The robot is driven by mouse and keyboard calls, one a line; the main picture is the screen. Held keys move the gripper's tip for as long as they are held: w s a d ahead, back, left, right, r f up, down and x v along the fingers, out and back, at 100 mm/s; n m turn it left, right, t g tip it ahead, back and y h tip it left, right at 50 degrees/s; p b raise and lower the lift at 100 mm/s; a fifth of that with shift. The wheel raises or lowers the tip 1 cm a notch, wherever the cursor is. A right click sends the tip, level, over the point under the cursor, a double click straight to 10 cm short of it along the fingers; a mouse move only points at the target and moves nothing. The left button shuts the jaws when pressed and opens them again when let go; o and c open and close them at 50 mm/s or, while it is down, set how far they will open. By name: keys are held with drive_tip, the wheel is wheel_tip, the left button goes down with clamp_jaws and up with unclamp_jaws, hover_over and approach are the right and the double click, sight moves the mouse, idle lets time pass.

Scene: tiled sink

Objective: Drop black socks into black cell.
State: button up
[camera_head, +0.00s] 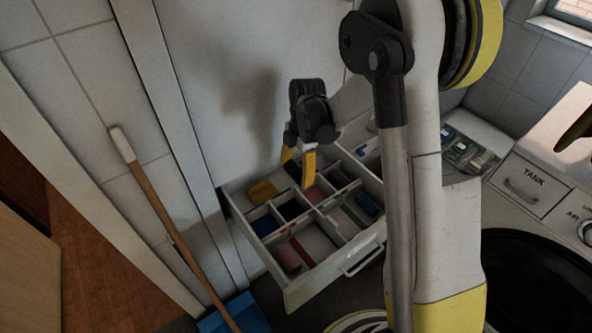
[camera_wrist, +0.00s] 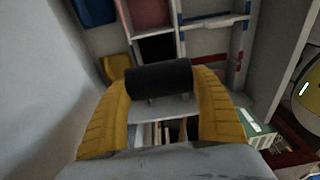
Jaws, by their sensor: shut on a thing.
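My gripper (camera_head: 298,160) is over the back part of the open white drawer in the head view. In the wrist view, its yellow fingers (camera_wrist: 160,84) are shut on a rolled pair of black socks (camera_wrist: 158,79), held crosswise at the tips. The black cell (camera_wrist: 157,48) shows just beyond the socks in the wrist view, with a dark floor and pale walls. The socks appear above the drawer, and they partly cover the view of the cells below. In the head view, I cannot clearly tell the socks from the dark cell behind the fingers.
The divided drawer (camera_head: 297,296) has a yellow cell (camera_wrist: 115,67) left of the black one and a pink cell (camera_wrist: 148,12) beyond it. A wooden-handled broom (camera_head: 170,225) leans at left. A washing machine (camera_head: 535,255) stands at right.

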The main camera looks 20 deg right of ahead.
sight(296, 179)
drive_tip(key=shift+f+b, duration=0.95)
drive_tip(key=shift+f, duration=1)
drive_tip(key=o, duration=1.2)
drive_tip(key=shift+r, duration=0.1)
drive_tip(key=r, duration=0.4)
drive_tip(key=d+r, duration=0.1)
drive_tip(key=r, duration=0.6)
drive_tip(key=shift+w+d+r, duration=0.15)
drive_tip(key=shift+w+r, duration=0.15)
drive_tip(key=shift+r, duration=0.1)
